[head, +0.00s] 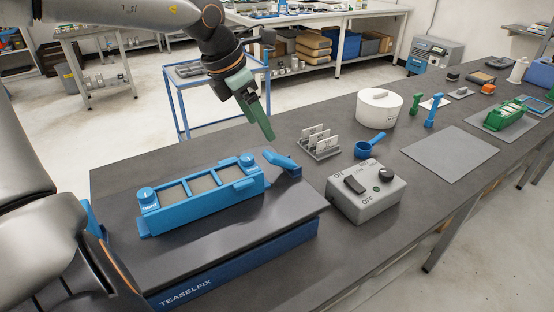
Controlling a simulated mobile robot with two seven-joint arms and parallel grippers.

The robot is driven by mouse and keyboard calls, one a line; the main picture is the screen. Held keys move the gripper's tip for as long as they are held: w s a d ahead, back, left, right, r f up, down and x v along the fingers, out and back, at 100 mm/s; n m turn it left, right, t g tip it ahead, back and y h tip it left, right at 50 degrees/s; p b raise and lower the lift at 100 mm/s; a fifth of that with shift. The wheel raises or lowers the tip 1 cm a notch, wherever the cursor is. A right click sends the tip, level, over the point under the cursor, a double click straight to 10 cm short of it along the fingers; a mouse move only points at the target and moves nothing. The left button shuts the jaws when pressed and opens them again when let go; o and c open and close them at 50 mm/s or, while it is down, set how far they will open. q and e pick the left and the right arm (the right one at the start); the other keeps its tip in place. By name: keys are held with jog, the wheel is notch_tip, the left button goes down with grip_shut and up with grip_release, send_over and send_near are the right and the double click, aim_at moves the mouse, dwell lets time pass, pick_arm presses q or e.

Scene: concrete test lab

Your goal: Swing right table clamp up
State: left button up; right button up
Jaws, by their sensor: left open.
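The blue right clamp (283,164) is at the back right of the dark Teaselfix table (225,252). Its arm slants and appears low, near the table top. A blue frame fixture (203,199) with two knobs lies to its left on the same table. My left gripper (261,128), with green fingers, is open and empty above and slightly left of the clamp, apart from it. The fingers point down and overlap each other in this view. Part of another blue piece (91,217) shows at the table's left edge, mostly hidden by my arm. My right gripper is not in view.
A grey switch box (366,191) stands right of the table. A card rack (319,144), a blue scoop (370,146) and a white round tub (379,109) stand behind it. A grey mat (450,153) lies bare farther right. A blue cart (186,99) stands beyond the bench.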

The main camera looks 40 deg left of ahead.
aim_at(276, 155)
pick_arm(q)
jog(key=x, duration=1.2)
grip_shut()
dwell(0.4)
jog(key=shift+d, duration=0.1)
dwell(0.7)
